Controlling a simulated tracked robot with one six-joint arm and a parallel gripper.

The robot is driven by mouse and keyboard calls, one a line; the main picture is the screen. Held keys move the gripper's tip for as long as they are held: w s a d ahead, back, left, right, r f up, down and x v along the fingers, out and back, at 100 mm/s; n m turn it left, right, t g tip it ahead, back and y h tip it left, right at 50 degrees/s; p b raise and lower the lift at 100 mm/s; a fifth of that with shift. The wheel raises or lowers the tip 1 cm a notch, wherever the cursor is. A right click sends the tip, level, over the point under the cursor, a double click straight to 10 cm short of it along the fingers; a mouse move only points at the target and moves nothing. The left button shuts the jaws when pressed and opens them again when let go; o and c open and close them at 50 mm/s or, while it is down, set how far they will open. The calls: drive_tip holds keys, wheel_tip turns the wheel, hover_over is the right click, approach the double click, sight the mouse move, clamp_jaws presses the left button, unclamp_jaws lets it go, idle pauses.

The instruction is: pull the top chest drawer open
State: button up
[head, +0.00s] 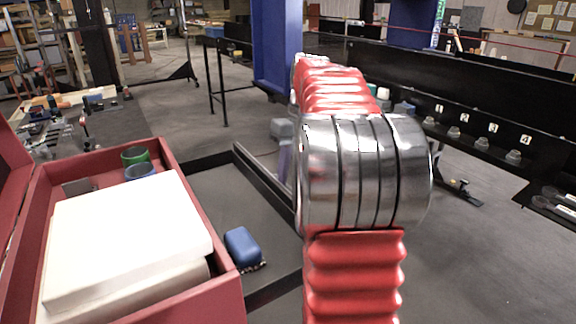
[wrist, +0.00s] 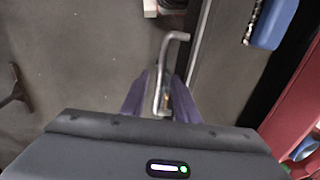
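The red chest (head: 226,291) is at the lower left of the head view, its top open and its lid leaning back on the left. A strip of red also shows at the right edge of the wrist view (wrist: 300,108). My gripper (wrist: 162,75) shows purple fingers standing apart. A bent metal rod (wrist: 179,36) runs between and beyond them; I see no clear contact with the fingers. In the head view my arm hides most of my gripper, away from the chest.
White boxes (head: 125,235), a green cup (head: 135,156) and a blue cup (head: 141,171) are in the chest. A black rack (head: 490,125) stands at right. Open floor (head: 215,145) lies beyond.

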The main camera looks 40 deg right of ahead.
wheel_tip(320, 180, up, 13)
drive_tip(key=d, duration=0.2)
drive_tip(key=shift+s+d+r, duration=0.2)
drive_tip(key=shift+d, duration=0.05)
idle(0.4)
drive_tip(key=shift+s, duration=0.1)
idle(0.6)
